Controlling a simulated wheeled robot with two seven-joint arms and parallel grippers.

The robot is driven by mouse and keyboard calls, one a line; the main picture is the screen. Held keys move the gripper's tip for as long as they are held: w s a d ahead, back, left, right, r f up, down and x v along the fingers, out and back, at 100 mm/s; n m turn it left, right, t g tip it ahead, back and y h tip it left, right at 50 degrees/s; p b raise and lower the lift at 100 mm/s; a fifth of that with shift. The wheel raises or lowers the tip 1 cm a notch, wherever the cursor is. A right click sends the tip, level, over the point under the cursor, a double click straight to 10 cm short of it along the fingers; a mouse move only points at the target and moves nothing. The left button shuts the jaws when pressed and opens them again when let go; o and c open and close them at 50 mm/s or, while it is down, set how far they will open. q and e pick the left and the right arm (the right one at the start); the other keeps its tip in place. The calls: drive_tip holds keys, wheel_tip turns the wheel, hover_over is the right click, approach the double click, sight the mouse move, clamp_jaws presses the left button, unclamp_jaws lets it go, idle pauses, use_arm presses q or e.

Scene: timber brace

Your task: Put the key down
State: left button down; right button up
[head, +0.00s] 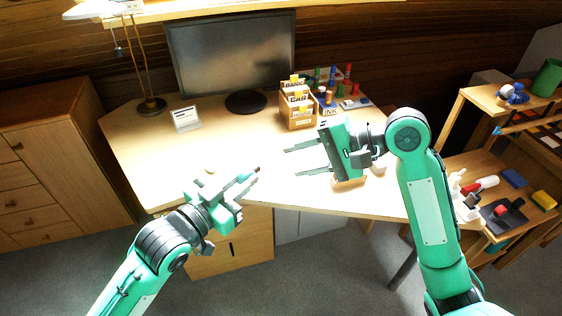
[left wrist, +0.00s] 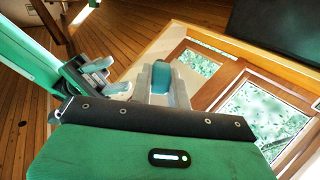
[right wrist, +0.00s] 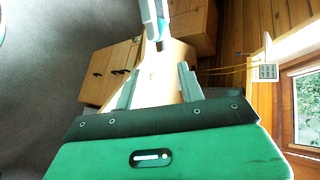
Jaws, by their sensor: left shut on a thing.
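The key shows as a small blue piece (head: 243,177) in the head view. It also shows as a blue-teal piece (left wrist: 160,78) in the left wrist view. My left gripper (head: 247,180) is shut on it, over the front part of the desk. The fingers hide much of the key, and its exact shape is hard to tell. My right gripper (head: 310,160) is open and empty, to the right of the left one. Its two separated fingers (right wrist: 157,85) show in the right wrist view with nothing between them.
The desk (head: 150,160) has clear room at its left and middle. A monitor (head: 230,55), a lamp (head: 150,104), a small white card (head: 186,119) and a wooden file box (head: 298,110) stand towards the back. A side shelf (head: 480,165) with several items is at right.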

use_arm(q)
drive_tip(key=shift+d, duration=0.1)
drive_tip(key=w+d+f+m+g+h, duration=0.4)
drive_tip(key=f+g, duration=0.1)
drive_tip(key=f, duration=0.1)
drive_tip(key=shift+w+m+g, duration=0.3)
drive_tip(key=shift+w, duration=0.1)
use_arm(e)
drive_tip(key=shift+v, duration=1.2)
drive_tip(key=d+f+m+t+h, duration=0.2)
drive_tip(key=d+f+m+t, duration=0.2)
drive_tip(key=f, duration=0.2)
use_arm(q)
drive_tip(key=shift+d, duration=0.15)
use_arm(e)
drive_tip(key=x, duration=1.1)
drive_tip(key=shift+a+m, duration=0.3)
drive_tip(key=shift+a, duration=0.15)
drive_tip(key=shift+c, duration=0.5)
